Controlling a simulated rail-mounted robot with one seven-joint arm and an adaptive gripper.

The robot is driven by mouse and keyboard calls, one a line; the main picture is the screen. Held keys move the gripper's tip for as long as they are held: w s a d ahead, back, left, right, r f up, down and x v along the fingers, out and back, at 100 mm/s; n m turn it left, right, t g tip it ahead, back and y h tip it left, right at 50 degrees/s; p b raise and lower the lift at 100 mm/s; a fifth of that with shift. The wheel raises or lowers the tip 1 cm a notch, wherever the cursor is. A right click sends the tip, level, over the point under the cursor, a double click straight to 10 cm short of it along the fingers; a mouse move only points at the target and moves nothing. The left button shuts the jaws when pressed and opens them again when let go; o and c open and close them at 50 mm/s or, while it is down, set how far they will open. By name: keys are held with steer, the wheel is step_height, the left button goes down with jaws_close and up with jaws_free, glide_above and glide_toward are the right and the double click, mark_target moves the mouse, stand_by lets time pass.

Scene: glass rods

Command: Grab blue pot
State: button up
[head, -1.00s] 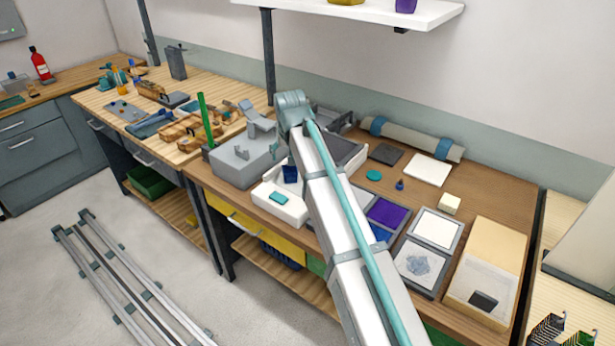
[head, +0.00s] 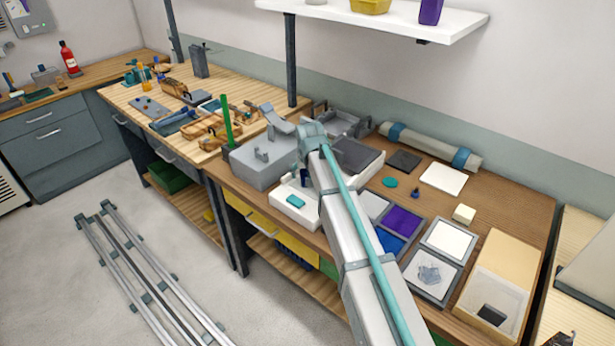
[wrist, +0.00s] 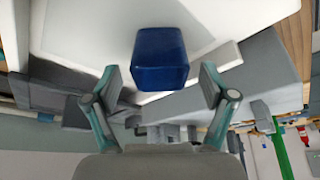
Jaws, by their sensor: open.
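The blue pot (wrist: 160,60) is a dark blue, tapered block-like vessel. In the wrist view it shows in the upper middle, against a white tray (wrist: 100,30). My gripper (wrist: 161,79) is open, with one teal-and-grey finger on each side of the pot's lower picture edge. I see gaps between the pot and both fingers. In the head view a small part of the pot (head: 304,178) shows beside my arm, at the white tray (head: 280,214). The gripper itself is hidden behind the arm there.
A grey machine (head: 262,165) with a green upright rod (head: 227,125) stands left of the tray. A teal slab (head: 296,202) lies on the tray. Trays with purple (head: 403,220) and blue contents are to the right. A shelf (head: 400,20) hangs above.

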steer(key=shift+w+f, duration=0.15)
steer(key=shift+f, duration=0.15)
steer(key=c, duration=1.4)
steer(key=shift+c, duration=0.2)
steer(key=shift+r, duration=0.2)
